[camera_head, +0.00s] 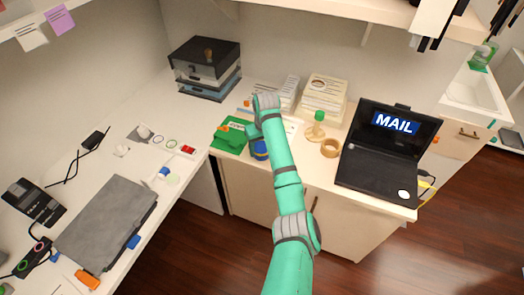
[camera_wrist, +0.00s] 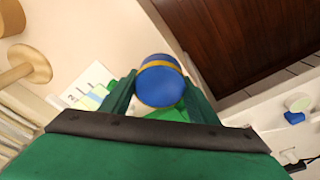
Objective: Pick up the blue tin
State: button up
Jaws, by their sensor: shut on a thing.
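The blue tin (camera_wrist: 160,84) has a yellow band near its rim. In the wrist view it sits between the two fingers of my gripper (camera_wrist: 158,92), which is shut on it. In the head view the tin (camera_head: 259,149) shows partly, beside my green arm near the front edge of the far desk. My gripper (camera_head: 262,135) is mostly hidden there behind the arm. I cannot tell whether the tin touches the desk.
A green folder (camera_head: 231,136) lies left of the tin. Paper stacks (camera_head: 324,95) and a drawer box (camera_head: 205,70) stand behind.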

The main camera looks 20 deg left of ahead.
aim_at(262, 150)
jog(key=s+d+r, duration=0.4)
jog(key=s+r, duration=0.4)
jog(key=s, duration=0.3)
jog(key=shift+s+r, duration=0.15)
jog(key=shift+s, duration=0.25)
jog(key=shift+d, duration=0.1)
